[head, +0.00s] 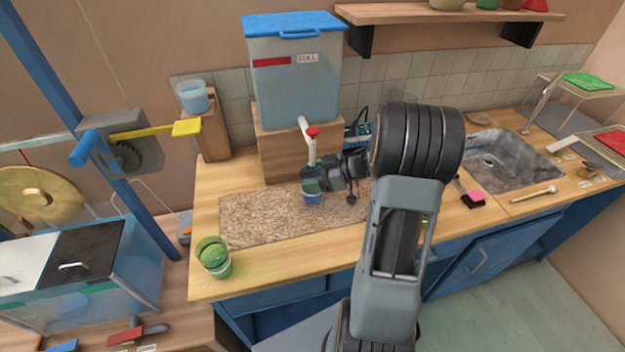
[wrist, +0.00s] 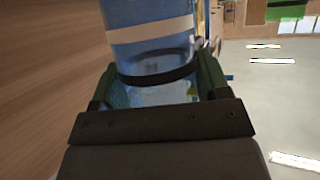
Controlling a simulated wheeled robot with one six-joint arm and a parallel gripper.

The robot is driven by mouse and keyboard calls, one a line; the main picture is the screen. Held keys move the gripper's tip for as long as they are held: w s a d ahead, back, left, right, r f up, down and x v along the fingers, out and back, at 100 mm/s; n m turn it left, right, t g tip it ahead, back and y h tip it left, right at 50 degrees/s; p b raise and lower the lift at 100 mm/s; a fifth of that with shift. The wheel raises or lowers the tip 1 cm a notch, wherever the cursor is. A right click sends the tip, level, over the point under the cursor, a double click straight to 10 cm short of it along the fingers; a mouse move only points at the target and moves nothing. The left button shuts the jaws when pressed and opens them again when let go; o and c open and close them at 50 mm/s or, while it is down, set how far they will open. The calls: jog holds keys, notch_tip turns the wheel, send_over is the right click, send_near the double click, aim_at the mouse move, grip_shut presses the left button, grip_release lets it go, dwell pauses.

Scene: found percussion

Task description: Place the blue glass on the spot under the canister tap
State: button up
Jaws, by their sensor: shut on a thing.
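The blue glass (head: 312,197) is in my gripper (head: 312,184), near the brown speckled mat (head: 265,214). In the wrist view the glass (wrist: 150,40) is clear blue with a pale band and a dark band, between the green fingers of my gripper (wrist: 152,90). The gripper is shut on it. The canister (head: 296,85) is a clear tank with a blue lid on a wooden block. Its white tap (head: 308,140) with a red knob hangs just above my gripper. I cannot tell whether the glass touches the mat. The spot under the tap is hidden by my gripper and glass.
A green cup (head: 214,258) stands at the counter's front left corner. A wooden block with a small clear container (head: 193,97) is left of the canister. A sink (head: 497,155) is at the right, with a pink-tipped brush (head: 471,196) before it. The mat's left part is clear.

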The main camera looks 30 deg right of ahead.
jog(key=shift+f, duration=0.75)
jog(key=shift+f, duration=0.1)
jog(key=o, duration=1)
jog(key=shift+f, duration=0.1)
jog(key=shift+o, duration=0.2)
jog(key=shift+d+r, duration=0.1)
jog(key=shift+r, duration=0.15)
jog(key=v, duration=1.1)
jog(key=shift+s+d, duration=0.25)
jog(key=shift+s, duration=0.05)
jog(key=shift+r, duration=0.1)
